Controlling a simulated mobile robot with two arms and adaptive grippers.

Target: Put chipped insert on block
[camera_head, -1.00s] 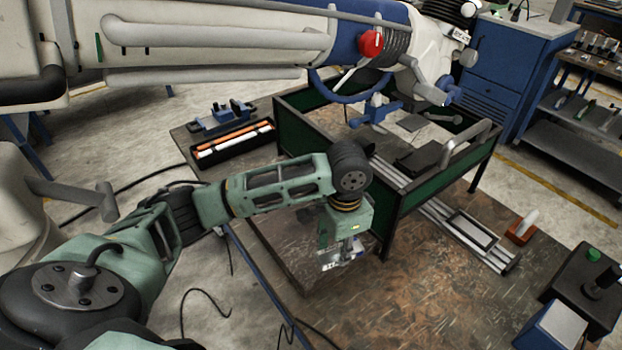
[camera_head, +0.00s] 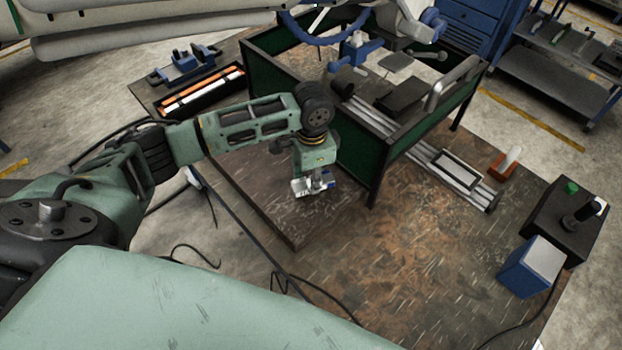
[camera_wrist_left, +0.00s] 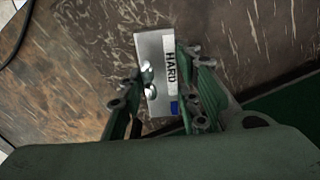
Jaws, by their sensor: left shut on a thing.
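My left gripper (camera_head: 312,192) points down over the brown worktable, just left of the green-walled enclosure. In the left wrist view my left gripper (camera_wrist_left: 163,105) is shut on a silver metal block (camera_wrist_left: 154,48) with a white label reading HARD and a blue mark. The block also shows at the fingertips in the head view (camera_head: 302,188). Small shiny round parts (camera_wrist_left: 148,75) sit at its left side, partly hidden by a finger. I cannot make out a chipped insert for certain. My right gripper is not in view.
The enclosure (camera_head: 345,165) stands right of the gripper. A black tray (camera_head: 200,95) with orange and white strips lies at the back left, beside a blue vise (camera_head: 185,65). A blue box (camera_head: 530,268) and a black control box (camera_head: 566,222) stand at the right. The front table is clear.

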